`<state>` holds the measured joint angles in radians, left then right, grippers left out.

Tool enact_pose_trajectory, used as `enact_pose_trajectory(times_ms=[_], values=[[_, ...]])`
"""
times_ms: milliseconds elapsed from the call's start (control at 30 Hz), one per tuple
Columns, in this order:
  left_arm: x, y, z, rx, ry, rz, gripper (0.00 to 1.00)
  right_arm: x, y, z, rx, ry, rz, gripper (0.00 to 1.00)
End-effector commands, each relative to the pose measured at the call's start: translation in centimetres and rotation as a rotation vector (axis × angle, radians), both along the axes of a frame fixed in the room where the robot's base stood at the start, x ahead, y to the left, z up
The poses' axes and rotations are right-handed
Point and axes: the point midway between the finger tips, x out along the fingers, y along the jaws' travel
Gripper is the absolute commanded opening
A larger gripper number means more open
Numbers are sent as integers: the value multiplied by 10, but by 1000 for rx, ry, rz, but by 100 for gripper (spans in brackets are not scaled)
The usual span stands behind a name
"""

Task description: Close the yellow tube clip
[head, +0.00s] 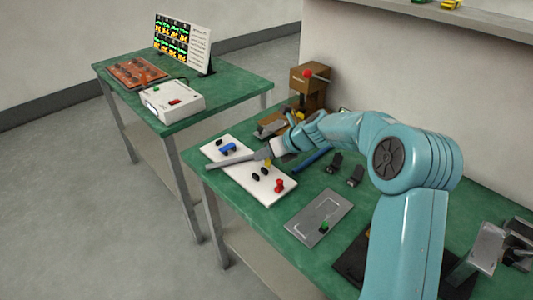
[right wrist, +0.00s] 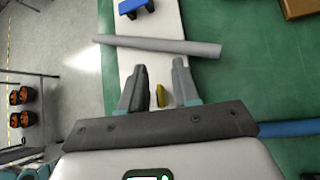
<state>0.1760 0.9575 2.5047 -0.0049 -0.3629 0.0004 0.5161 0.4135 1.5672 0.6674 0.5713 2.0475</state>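The yellow tube clip (head: 267,162) stands on a white board (head: 250,183), partly hidden by my right gripper (head: 271,153) in the head view. In the right wrist view the yellow clip (right wrist: 160,95) shows between the two spread fingers of my right gripper (right wrist: 161,66), with gaps on both sides. A grey tube (right wrist: 158,46) lies crosswise just beyond the fingertips. Whether the clip is open or closed is too small to tell. My left gripper is not in view.
A blue clip (head: 228,148) and a red clip (head: 279,186) are also on the board, with small black pieces beside them. A grey plate (head: 318,217) with a green piece lies nearer. A wooden block (head: 309,86) stands behind. A second table (head: 230,90) is at the left.

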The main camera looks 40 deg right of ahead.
Motion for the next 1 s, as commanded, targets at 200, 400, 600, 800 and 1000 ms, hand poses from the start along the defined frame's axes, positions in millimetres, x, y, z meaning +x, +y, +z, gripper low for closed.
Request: enact_pose_trajectory(times_ms=[200, 400, 600, 800, 1000], values=[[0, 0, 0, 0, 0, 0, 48, 0, 0, 0, 0, 0, 0, 2], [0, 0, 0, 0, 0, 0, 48, 0, 0, 1, -1, 0, 0, 0], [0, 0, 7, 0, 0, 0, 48, -1, 2, 2, -37, -2, 1, 0], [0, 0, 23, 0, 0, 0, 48, -1, 7, 6, -146, -11, 1, 0], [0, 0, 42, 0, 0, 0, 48, -2, 14, 7, -298, -23, 4, 0]])
